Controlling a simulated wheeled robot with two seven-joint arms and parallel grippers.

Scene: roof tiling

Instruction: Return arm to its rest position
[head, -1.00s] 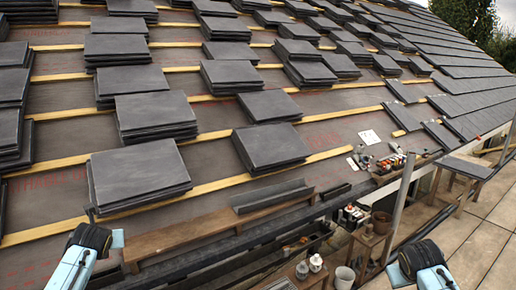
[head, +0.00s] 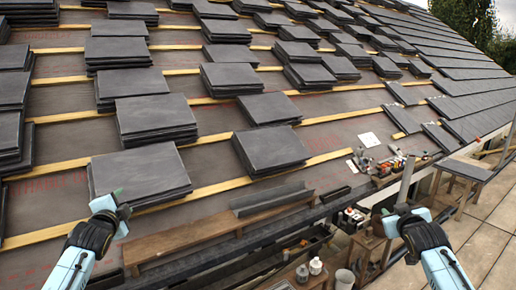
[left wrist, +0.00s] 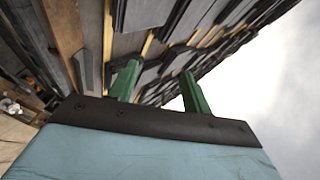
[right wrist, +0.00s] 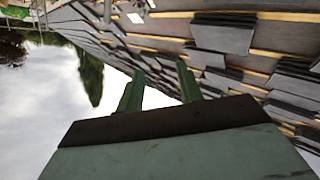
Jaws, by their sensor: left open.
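My left gripper (head: 112,203) is at the lower left of the head view, in front of the nearest slate stack (head: 140,172). In the left wrist view its two green fingers (left wrist: 158,88) stand apart with nothing between them. My right gripper (head: 396,212) is at the lower right of the head view, near an upright metal pole. In the right wrist view its green fingers (right wrist: 160,90) are apart and empty, with sky and roof beyond.
Slate stacks lie on the wooden battens (head: 210,189) across the roof. A wooden plank (head: 190,238) runs along the eave. Tools and small items (head: 385,165) sit near the right edge. A metal pole (head: 405,180) stands close to my right gripper. Paving lies at lower right.

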